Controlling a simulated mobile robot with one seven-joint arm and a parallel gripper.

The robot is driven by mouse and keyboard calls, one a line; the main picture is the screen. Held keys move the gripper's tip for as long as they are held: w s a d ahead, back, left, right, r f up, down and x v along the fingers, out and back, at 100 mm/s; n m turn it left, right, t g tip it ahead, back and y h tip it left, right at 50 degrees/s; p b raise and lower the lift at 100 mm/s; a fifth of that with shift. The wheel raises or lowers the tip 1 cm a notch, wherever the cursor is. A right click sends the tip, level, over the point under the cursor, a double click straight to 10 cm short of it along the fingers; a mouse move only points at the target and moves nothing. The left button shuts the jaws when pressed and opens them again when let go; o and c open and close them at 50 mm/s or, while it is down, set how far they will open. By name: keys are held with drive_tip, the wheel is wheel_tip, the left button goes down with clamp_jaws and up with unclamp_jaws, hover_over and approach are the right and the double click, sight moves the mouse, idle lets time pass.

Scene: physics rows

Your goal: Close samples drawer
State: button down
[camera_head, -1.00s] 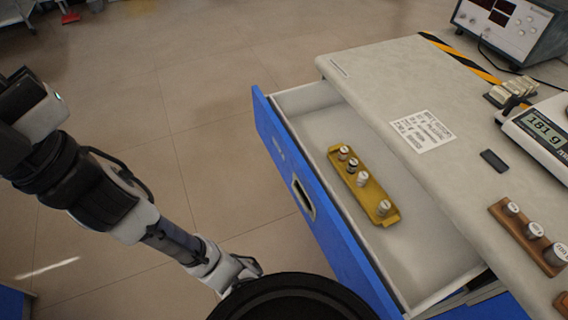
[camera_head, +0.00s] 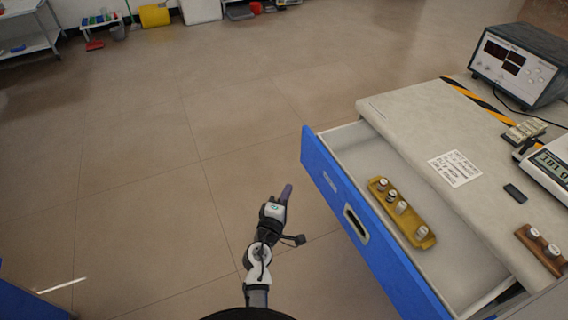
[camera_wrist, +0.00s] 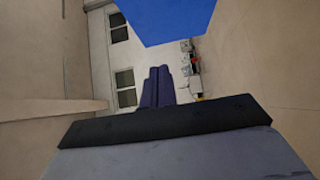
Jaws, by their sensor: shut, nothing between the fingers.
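The samples drawer, with a blue front (camera_head: 365,225) and a recessed handle (camera_head: 356,224), stands pulled out from the bench in the head view. A yellow tray (camera_head: 402,214) holding several capped vials lies inside it. My gripper (camera_head: 286,194) is shut and empty, over the floor to the left of the drawer front and apart from it. In the wrist view the two dark fingers (camera_wrist: 158,88) are together, and a blue panel (camera_wrist: 170,18), likely the drawer front, shows at the top.
The bench top (camera_head: 415,120) carries a paper note (camera_head: 455,168), a scale (camera_head: 550,168), a metered instrument (camera_head: 520,62) and a brown vial rack (camera_head: 540,250). The floor left of the drawer is clear. A blue edge (camera_head: 30,295) shows at bottom left.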

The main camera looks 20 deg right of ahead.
drive_tip(key=p, duration=0.3)
approach(315, 157)
drive_tip(key=w, duration=0.5)
drive_tip(key=d, duration=0.2)
drive_tip(key=shift+s+d, duration=0.15)
drive_tip(key=shift+d, duration=0.65)
